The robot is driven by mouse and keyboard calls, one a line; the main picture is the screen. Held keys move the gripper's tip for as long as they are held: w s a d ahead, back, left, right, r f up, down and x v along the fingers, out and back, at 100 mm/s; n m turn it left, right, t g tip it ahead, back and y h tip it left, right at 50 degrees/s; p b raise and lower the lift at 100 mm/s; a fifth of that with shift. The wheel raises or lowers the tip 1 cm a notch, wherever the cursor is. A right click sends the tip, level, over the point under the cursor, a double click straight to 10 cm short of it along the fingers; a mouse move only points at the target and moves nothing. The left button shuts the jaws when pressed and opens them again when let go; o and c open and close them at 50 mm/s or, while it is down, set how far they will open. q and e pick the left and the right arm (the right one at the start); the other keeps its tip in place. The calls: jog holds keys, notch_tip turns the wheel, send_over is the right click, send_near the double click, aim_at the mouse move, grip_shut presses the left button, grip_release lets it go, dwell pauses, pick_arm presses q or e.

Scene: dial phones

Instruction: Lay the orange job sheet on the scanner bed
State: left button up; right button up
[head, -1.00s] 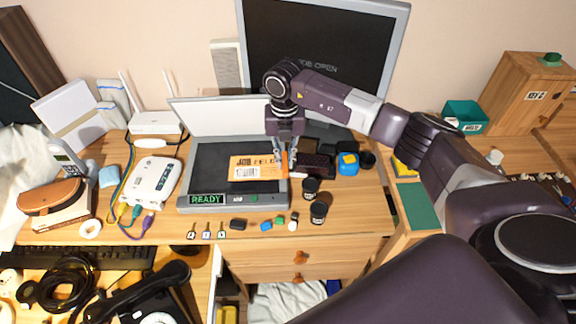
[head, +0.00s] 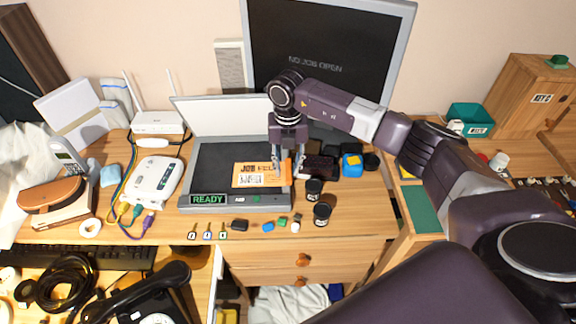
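The orange job sheet (head: 250,181) lies on the dark bed of the scanner (head: 210,163), toward its right side, printed side up. The scanner lid (head: 215,116) stands raised behind it, and a green READY label shows on the front edge. My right gripper (head: 287,171) is over the sheet's right end, pointing down. Its fingers stand apart, with an orange upright part of the sheet visible between them. Whether a finger still touches it is too small to tell. My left gripper is not in view.
Two dark jars (head: 321,213) and a blue box (head: 352,165) stand right of the scanner. Small keys and blocks lie along the front. A white router (head: 154,178) with cables is on the left. The monitor (head: 325,58) stands behind.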

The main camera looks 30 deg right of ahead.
jog(key=shift+d, duration=0.15)
jog(key=shift+r, duration=0.25)
notch_tip(320, 180, up, 12)
jog(key=shift+f, duration=0.25)
